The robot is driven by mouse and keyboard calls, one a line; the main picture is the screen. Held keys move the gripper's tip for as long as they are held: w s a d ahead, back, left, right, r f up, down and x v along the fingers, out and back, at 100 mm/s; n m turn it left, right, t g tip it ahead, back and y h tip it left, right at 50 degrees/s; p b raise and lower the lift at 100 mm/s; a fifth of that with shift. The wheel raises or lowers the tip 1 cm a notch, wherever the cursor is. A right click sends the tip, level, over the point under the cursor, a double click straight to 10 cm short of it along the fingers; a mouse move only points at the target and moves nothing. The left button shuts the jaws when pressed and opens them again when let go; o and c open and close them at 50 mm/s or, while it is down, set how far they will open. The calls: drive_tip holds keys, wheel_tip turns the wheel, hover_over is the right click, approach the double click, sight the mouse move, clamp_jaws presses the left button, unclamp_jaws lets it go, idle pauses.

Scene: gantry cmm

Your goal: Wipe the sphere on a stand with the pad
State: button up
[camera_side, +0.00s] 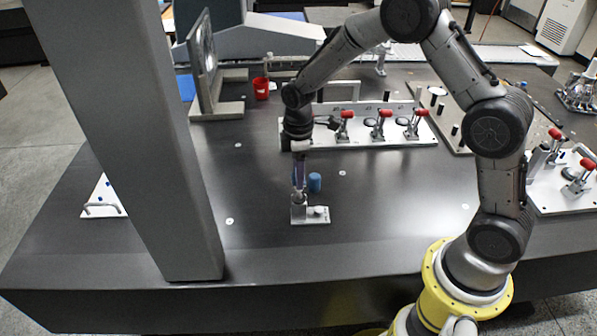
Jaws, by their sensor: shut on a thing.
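My gripper (299,188) points down over a small light plate (311,220) on the dark table. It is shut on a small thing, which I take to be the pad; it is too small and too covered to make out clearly. A small pale rounded knob (319,210) sits on the right part of the plate and looks like the sphere on its stand. A grey block shows at the plate's left, right below my fingertips. I cannot tell whether the pad touches anything.
A white fixture plate (370,133) with red-handled clamps lies behind. A thick grey column (135,130) rises at left. A red cup (261,88) stands farther back. The table front is clear.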

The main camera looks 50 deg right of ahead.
drive_tip(key=shift+s+a, duration=0.2)
drive_tip(key=shift+s, duration=0.05)
drive_tip(key=shift+s+a, duration=0.25)
drive_tip(key=shift+s+a, duration=0.25)
drive_tip(key=shift+s, duration=0.05)
drive_tip(key=shift+w+d, duration=0.3)
drive_tip(key=shift+w, duration=0.05)
drive_tip(key=shift+w+d, duration=0.2)
drive_tip(key=shift+w, duration=0.05)
drive_tip(key=shift+w+d, duration=0.25)
drive_tip(key=shift+w, duration=0.05)
idle(0.4)
drive_tip(key=shift+s+a, duration=0.35)
drive_tip(key=shift+s, duration=0.1)
idle(0.4)
